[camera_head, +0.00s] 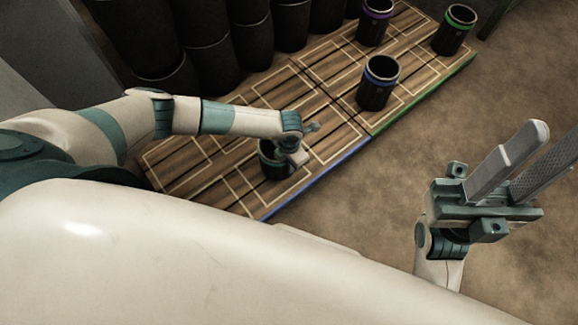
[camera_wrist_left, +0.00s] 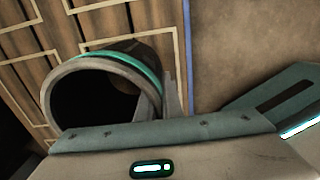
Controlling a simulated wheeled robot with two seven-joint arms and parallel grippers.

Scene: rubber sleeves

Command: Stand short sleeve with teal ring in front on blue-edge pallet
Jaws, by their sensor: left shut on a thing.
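The short dark sleeve with the teal ring (camera_head: 269,163) is on the blue-edge pallet (camera_head: 238,196), near its blue front edge. My left gripper (camera_head: 299,154) reaches in over it and is shut on its wall. In the left wrist view the sleeve (camera_wrist_left: 105,88) shows its open mouth and teal band close to the gripper, with the blue edge (camera_wrist_left: 187,50) just to the right. The sleeve's base is partly hidden, so I cannot tell whether it touches the boards. My right gripper (camera_head: 530,160) is open and empty over the floor at the right.
On the adjoining green-edge pallet (camera_head: 425,95) stand a blue-ring sleeve (camera_head: 378,83), a purple-ring sleeve (camera_head: 374,22) and a green-ring sleeve (camera_head: 455,30). Tall dark cylinders (camera_head: 205,50) line the back left. Bare floor (camera_head: 400,165) lies in front of the pallets.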

